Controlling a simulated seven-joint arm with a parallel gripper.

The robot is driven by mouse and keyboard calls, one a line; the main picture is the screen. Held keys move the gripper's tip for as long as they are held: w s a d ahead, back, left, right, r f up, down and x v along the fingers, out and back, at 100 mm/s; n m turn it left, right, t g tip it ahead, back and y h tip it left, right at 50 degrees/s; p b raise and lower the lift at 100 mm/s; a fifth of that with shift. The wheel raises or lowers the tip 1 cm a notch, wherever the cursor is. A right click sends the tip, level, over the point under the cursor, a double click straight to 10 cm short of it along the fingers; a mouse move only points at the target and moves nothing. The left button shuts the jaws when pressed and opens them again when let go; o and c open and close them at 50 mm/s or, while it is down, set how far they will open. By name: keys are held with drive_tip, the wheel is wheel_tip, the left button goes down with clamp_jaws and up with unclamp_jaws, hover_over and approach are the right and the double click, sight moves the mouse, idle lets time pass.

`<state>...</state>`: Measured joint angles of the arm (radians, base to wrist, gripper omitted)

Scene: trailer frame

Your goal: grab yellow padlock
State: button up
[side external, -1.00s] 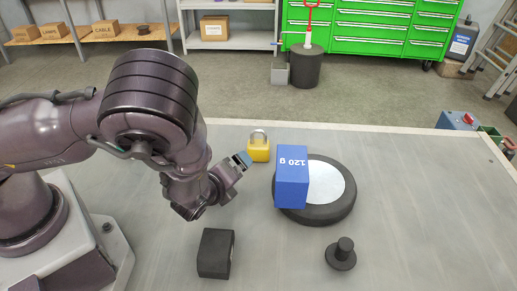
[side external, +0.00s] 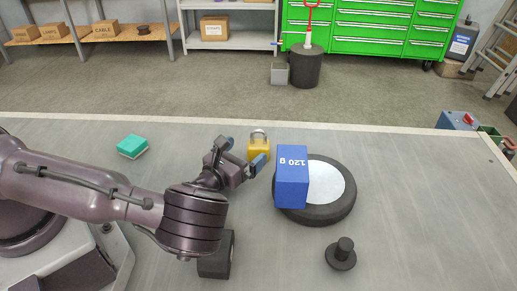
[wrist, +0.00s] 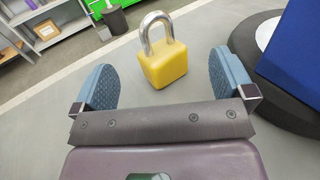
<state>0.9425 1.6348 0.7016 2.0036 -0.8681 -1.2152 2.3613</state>
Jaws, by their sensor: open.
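The yellow padlock (side external: 258,147) with a silver shackle stands upright on the grey table, near its back edge. In the wrist view the padlock (wrist: 163,64) is ahead of my gripper, between the lines of the two fingers and a little beyond their tips. My gripper (side external: 243,150) is open and empty, low over the table just in front of the padlock. Its blue pads show wide apart in the wrist view (wrist: 163,82). In the side view my gripper hides a little of the padlock's lower part.
A blue 120 g box (side external: 291,178) rests on a round black disc with a white top (side external: 328,182), close right of my gripper. A black block (side external: 217,262) is partly behind my arm. A black knob (side external: 342,254) stands front right. A green box (side external: 132,146) lies left.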

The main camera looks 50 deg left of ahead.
sight(256, 145)
drive_tip(key=x, duration=0.5)
drive_tip(key=shift+w+a, duration=0.15)
drive_tip(key=shift+w, duration=0.2)
drive_tip(key=shift+c, duration=0.2)
drive_tip(key=c, duration=1.1)
